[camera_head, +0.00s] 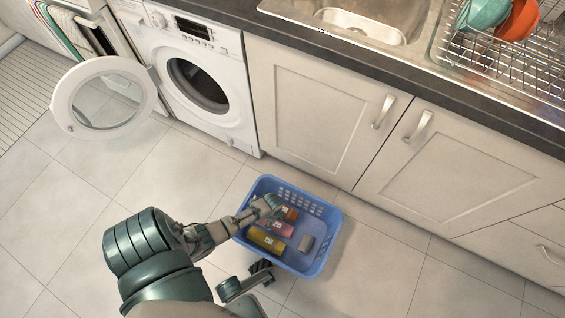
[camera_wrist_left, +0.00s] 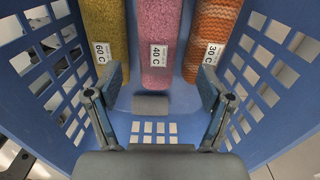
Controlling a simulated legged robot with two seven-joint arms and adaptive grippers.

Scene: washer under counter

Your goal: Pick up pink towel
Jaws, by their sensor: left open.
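The pink towel (camera_wrist_left: 158,40) is rolled up, with a white 40 C label, and lies between the yellow and orange towels in the blue basket (camera_wrist_left: 254,100). In the head view the pink towel (camera_head: 279,229) shows partly behind my left arm, in the basket (camera_head: 322,240). My left gripper (camera_wrist_left: 160,76) is open, its two fingers apart on either side of the pink towel's near end in the picture. Nothing shows held between them; contact cannot be told. In the head view my left gripper (camera_head: 268,206) is over the basket's left part.
A yellow towel (camera_head: 264,240) labelled 60 C and an orange towel (camera_head: 290,214) labelled 30 C lie beside the pink one. A grey block (camera_head: 306,243) is in the basket. The washer (camera_head: 197,75) stands with its round door (camera_head: 62,100) open. Cabinets line the back; floor right is clear.

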